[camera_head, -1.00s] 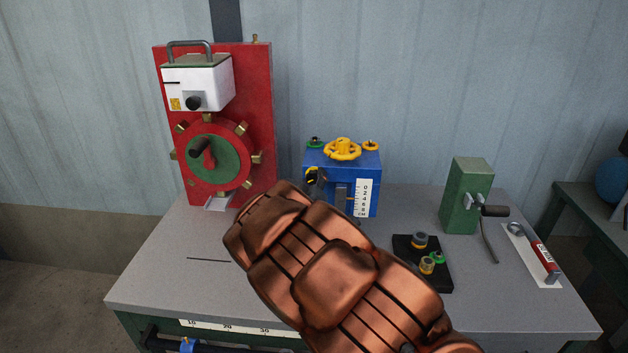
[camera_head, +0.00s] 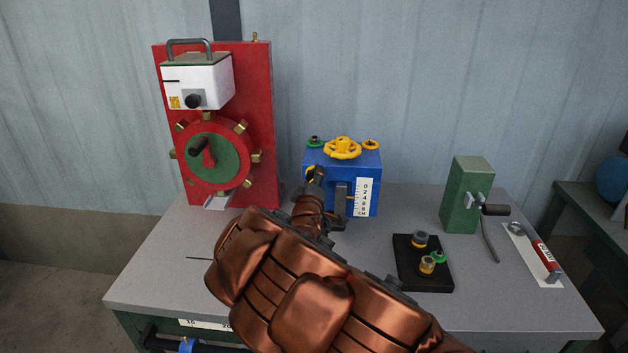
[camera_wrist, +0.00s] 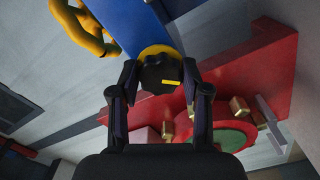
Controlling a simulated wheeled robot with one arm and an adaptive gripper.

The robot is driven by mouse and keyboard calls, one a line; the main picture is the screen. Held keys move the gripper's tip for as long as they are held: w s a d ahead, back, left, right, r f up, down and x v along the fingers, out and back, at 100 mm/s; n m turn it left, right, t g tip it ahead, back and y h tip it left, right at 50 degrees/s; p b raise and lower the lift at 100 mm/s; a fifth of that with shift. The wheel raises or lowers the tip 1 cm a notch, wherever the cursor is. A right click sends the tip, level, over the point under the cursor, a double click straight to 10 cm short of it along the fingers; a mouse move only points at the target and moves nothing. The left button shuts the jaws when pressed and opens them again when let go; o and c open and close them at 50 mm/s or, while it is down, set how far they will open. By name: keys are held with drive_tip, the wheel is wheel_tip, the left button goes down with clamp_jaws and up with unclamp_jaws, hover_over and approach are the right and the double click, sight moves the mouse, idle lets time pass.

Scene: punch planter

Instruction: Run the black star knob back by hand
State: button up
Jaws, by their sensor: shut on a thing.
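The black star knob (camera_wrist: 158,70) shows in the wrist view between my two fingertips, with a short yellow mark on its face and a yellow disc behind it. It sits on the side of the blue box (camera_head: 344,162). My gripper (camera_wrist: 160,78) is shut on the knob, one finger on each side. In the head view my gripper (camera_head: 314,178) is at the left of the blue box's front, and it mostly hides the knob. A white scale (camera_head: 363,198) is on the box's front.
A yellow handwheel (camera_head: 342,148) tops the box. A red panel (camera_head: 262,110) with a green-centred wheel stands to the left. A black tray (camera_head: 408,270) with small knobs and a green crank block (camera_head: 466,195) are to the right.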

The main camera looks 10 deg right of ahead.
drive_tip(key=shift+f, duration=0.1)
drive_tip(key=o, duration=1.1)
drive_tip(key=shift+o, duration=0.2)
drive_tip(key=shift+s, duration=0.1)
drive_tip(key=v, duration=0.7)
drive_tip(key=shift+s, duration=0.15)
drive_tip(key=shift+a, duration=0.1)
drive_tip(key=shift+r, duration=0.25)
wheel_tip(320, 180, up, 10)
drive_tip(key=shift+f, duration=0.15)
